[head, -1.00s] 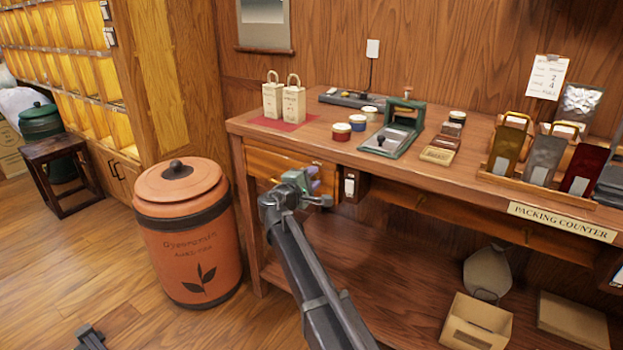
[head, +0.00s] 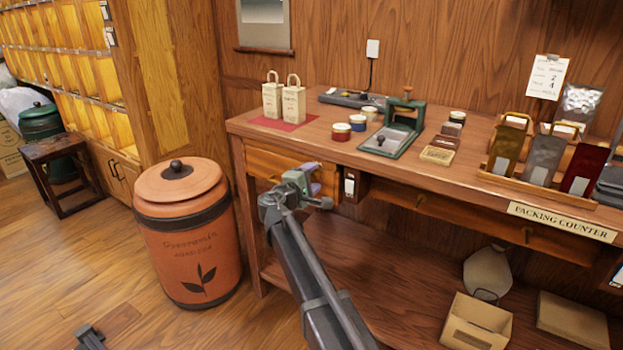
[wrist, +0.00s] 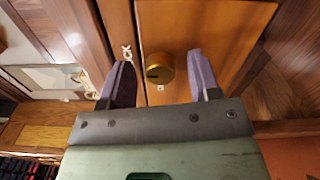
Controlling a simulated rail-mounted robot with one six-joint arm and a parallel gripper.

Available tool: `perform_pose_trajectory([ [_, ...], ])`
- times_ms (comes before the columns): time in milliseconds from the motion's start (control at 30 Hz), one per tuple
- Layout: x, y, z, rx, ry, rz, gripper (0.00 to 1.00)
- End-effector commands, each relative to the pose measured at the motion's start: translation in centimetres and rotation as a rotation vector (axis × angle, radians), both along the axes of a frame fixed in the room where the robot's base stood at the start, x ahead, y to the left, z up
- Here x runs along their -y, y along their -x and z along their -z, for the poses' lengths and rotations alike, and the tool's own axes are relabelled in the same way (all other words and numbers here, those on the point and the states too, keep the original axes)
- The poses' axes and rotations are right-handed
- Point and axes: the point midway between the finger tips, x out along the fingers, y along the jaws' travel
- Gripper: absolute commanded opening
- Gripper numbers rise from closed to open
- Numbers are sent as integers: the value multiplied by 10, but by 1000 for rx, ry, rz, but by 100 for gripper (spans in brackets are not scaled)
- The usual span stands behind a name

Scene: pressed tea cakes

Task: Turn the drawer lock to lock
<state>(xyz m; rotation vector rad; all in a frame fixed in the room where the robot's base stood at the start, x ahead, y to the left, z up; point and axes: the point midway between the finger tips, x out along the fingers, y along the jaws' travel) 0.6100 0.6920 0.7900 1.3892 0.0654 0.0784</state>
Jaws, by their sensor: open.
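The drawer lock is a round brass cylinder (wrist: 158,70) on the wooden drawer front (wrist: 205,25) in the wrist view. A dark slot shows on its face, lying roughly across the picture. White lettering stands beside it, partly hidden, ending in "CK". My gripper (wrist: 160,80) is open, with one purple finger on each side of the brass lock; I cannot tell whether either touches it. In the head view my gripper (head: 308,180) is in front of the left drawer (head: 262,164) under the counter, and it hides the lock there.
The packing counter (head: 330,158) overhangs the drawer, with tins and a green-framed press (head: 397,135) on top. A white switch-like box (head: 349,186) sits just right of my gripper. An orange canister (head: 183,235) stands on the floor at left. Floor between is open.

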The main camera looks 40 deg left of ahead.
Motion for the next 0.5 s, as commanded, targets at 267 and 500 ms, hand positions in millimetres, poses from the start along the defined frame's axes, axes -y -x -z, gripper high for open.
perform_pose_trajectory([
  [267, 3, 21, 0, 0, 0, -1, 57],
  [500, 9, 81, 0, 0, 0, -2, 57],
])
